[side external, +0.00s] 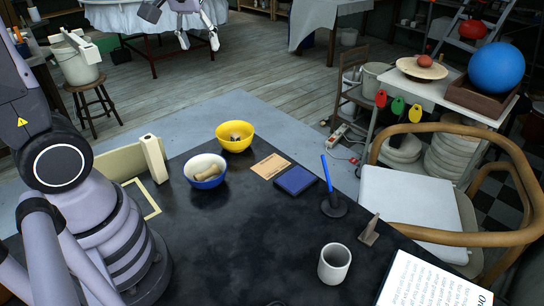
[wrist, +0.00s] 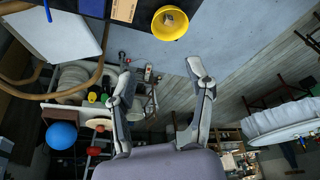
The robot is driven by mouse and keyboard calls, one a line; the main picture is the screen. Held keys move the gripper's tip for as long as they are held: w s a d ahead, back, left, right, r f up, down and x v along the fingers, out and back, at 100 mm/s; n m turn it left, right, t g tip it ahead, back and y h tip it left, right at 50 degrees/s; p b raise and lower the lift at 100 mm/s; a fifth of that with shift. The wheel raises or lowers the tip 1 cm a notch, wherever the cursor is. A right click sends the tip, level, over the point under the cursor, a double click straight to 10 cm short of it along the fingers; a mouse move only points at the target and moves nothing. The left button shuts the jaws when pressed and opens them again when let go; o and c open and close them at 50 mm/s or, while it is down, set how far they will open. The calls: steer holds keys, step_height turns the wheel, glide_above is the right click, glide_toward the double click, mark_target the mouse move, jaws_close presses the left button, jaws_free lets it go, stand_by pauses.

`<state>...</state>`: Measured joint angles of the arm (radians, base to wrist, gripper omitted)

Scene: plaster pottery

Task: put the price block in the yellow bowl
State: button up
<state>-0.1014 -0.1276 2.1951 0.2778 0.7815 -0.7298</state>
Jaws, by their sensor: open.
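The yellow bowl (side external: 236,146) stands upright near the far edge of the dark table; it also shows at the top of the wrist view (wrist: 168,35). A small grey-brown piece (side external: 235,136) lies inside it and shows in the wrist view too (wrist: 170,18). It may be the price block, but it is too small to tell for sure. My gripper (side external: 199,44) is high up at the top of the side view, well clear of the bowl. Its fingers are spread wide and empty, as the wrist view (wrist: 160,72) also shows.
A blue-and-white bowl (side external: 209,183) holding a tan piece stands near the yellow one. A cream upright block (side external: 154,158), brown card (side external: 271,166), blue pad (side external: 295,180), blue pen in a stand (side external: 327,172), grey wedge (side external: 370,230) and cup (side external: 334,264) stand around. The table's middle is clear.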

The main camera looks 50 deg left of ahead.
steer(key=s+d+r+m+t+h, duration=0.1)
steer(key=s+d+m, duration=0.2)
steer(key=s, duration=0.4)
steer(key=s+d+r+m+t+h, duration=0.1)
steer(key=s+d+m, duration=0.3)
steer(key=s, duration=0.4)
steer(key=shift+m+h, duration=0.3)
